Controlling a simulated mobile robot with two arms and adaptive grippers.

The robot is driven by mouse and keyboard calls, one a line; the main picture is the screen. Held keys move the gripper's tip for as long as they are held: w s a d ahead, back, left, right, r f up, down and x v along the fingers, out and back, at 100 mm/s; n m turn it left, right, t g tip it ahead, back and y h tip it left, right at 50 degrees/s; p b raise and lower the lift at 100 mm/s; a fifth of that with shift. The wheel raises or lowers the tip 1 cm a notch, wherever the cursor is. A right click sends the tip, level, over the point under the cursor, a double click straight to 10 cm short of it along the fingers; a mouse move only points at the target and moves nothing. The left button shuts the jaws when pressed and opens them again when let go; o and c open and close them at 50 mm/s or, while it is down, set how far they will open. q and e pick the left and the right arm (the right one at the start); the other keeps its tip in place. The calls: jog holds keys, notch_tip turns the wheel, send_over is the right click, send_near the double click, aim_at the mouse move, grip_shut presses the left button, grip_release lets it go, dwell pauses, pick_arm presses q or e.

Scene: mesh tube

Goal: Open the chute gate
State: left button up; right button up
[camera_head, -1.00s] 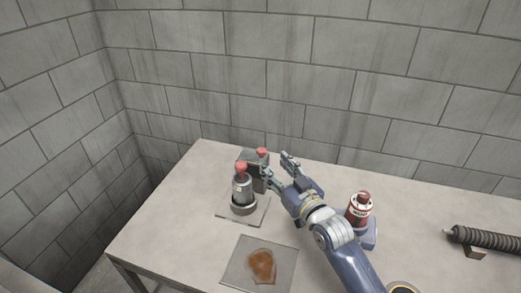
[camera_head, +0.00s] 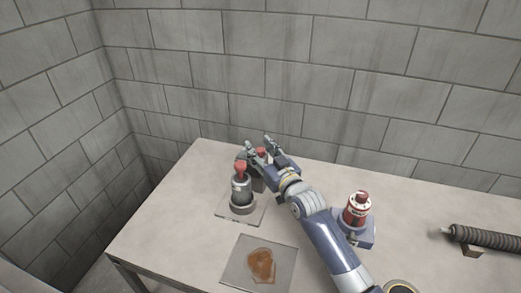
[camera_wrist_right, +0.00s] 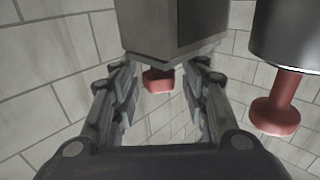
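A grey box (camera_head: 257,184) with a small red knob (camera_head: 262,151) on top stands at the back left of the table; it is probably the chute gate, though no chute is clearly visible. My right gripper (camera_head: 256,146) is at this knob, its fingers apart. In the right wrist view, the open right gripper (camera_wrist_right: 160,98) has one finger on each side of the red knob (camera_wrist_right: 158,82), with gaps visible. The grey box (camera_wrist_right: 172,25) fills the top of that view. My left gripper is not in view.
A grey cylinder (camera_head: 241,194) with a red knob stands on a plate close to the box; it also shows in the wrist view (camera_wrist_right: 300,35). A plate (camera_head: 236,265) with a brown stain lies in front. A red canister (camera_head: 357,212) and a black ribbed tube (camera_head: 488,238) are to the right.

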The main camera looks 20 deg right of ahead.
grip_shut()
jog(key=s+d, duration=0.1)
jog(key=d, duration=0.1)
jog(key=s+d+p, duration=0.1)
jog(key=d, duration=0.1)
jog(key=shift+s, duration=0.3)
jog(key=shift+o, duration=1.6)
grip_release()
jog(key=shift+s, duration=0.15)
jog(key=s+d, duration=0.2)
jog(key=s, duration=0.9)
jog(key=shift+s+d, duration=0.15)
jog(key=shift+s, duration=0.15)
